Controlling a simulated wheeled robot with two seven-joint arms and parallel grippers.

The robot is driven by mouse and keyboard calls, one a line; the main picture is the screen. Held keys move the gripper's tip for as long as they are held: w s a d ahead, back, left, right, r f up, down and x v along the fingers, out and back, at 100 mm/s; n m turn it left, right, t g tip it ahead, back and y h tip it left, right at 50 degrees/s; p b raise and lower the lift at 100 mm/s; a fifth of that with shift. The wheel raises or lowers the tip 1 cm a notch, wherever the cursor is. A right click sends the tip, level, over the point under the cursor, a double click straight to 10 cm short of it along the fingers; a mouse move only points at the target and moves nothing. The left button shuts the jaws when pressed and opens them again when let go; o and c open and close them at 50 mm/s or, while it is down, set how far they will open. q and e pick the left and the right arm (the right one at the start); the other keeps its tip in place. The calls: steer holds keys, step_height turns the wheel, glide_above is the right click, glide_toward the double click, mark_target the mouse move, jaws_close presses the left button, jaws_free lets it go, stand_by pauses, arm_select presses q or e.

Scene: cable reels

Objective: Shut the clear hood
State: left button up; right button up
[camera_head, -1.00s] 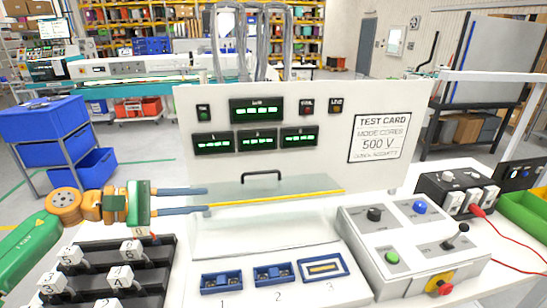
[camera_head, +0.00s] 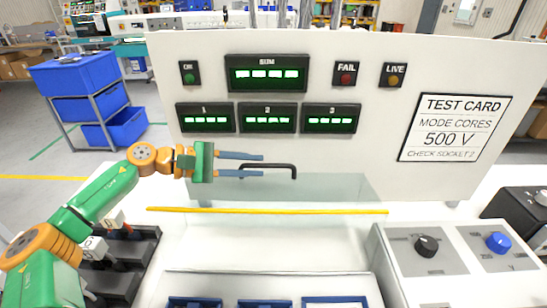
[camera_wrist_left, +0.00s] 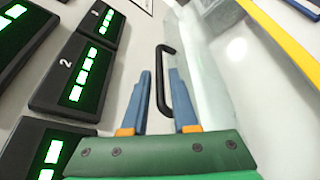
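The clear hood (camera_head: 330,188) is a see-through pane in front of the lower part of the white panel, raised above the socket bay. A black handle (camera_head: 285,167) is on it, above a yellow strip (camera_head: 270,211). The handle also shows in the left wrist view (camera_wrist_left: 160,70). My left gripper (camera_head: 262,165) comes in from the left at the handle. Its two blue fingers are apart, and in the left wrist view (camera_wrist_left: 161,72) the handle bar appears between their tips. I cannot tell whether they touch it. My right gripper is not in view.
The white panel (camera_head: 390,75) with green displays stands close behind the handle. Blue sockets (camera_head: 265,302) lie below at the front. A grey control box (camera_head: 450,255) with knobs stands at right. A black rack (camera_head: 130,270) is under my left arm.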

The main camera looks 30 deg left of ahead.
mark_target(269, 164)
arm_select(q)
steer(key=p+x, duration=0.1)
steer(key=x, duration=0.1)
steer(key=p+x, duration=0.1)
steer(key=x, duration=0.1)
steer(key=shift+d+r, duration=0.15)
steer(key=shift+r, duration=0.05)
steer(key=shift+w+d+f, duration=0.1)
steer(key=shift+w+f, duration=0.1)
steer(key=shift+f, duration=0.1)
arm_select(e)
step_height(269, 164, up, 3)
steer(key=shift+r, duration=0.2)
arm_select(q)
jaws_close()
stand_by(0.5)
